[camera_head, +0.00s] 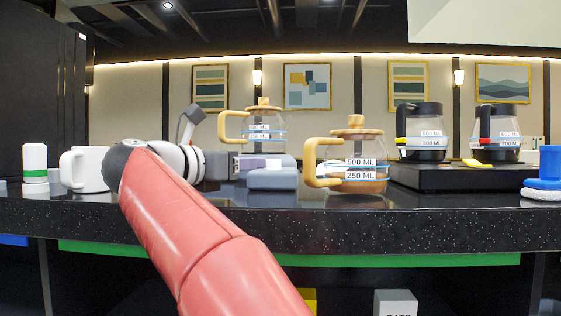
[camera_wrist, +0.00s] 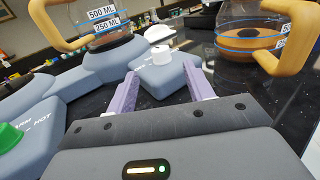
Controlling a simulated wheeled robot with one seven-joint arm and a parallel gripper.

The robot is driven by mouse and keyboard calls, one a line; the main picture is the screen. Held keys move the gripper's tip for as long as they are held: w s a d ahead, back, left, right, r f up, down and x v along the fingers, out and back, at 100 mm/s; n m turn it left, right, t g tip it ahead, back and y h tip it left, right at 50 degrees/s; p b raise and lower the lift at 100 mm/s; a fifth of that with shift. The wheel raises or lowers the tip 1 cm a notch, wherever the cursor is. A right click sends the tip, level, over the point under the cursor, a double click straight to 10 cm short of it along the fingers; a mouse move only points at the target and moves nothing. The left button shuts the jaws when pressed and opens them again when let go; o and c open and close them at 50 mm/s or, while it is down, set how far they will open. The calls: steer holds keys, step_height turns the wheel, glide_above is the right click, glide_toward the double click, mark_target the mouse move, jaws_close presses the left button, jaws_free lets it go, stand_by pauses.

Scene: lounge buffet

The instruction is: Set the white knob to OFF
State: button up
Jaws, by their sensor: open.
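The white knob (camera_wrist: 161,54) sits on top of a small blue-grey base (camera_wrist: 165,72) in the wrist view, straight ahead between my fingers. My gripper (camera_wrist: 159,70) is open, with its two purple fingers apart on either side of the base's near part. The knob looks beyond the fingertips, and nothing is held.
A glass carafe (camera_head: 357,180) with brown liquid stands right of the base. A green knob (camera_wrist: 9,137) is at the wrist view's left, near WARM and HOT labels. A white mug (camera_head: 88,168) is left of my arm.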

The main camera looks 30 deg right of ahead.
mark_target(269, 161)
steer(key=p+x, duration=0.1)
steer(key=x, duration=0.6)
steer(key=shift+w+d, duration=0.1)
steer(key=shift+d, duration=0.2)
steer(key=shift+c, duration=0.4)
steer(key=c, duration=0.9)
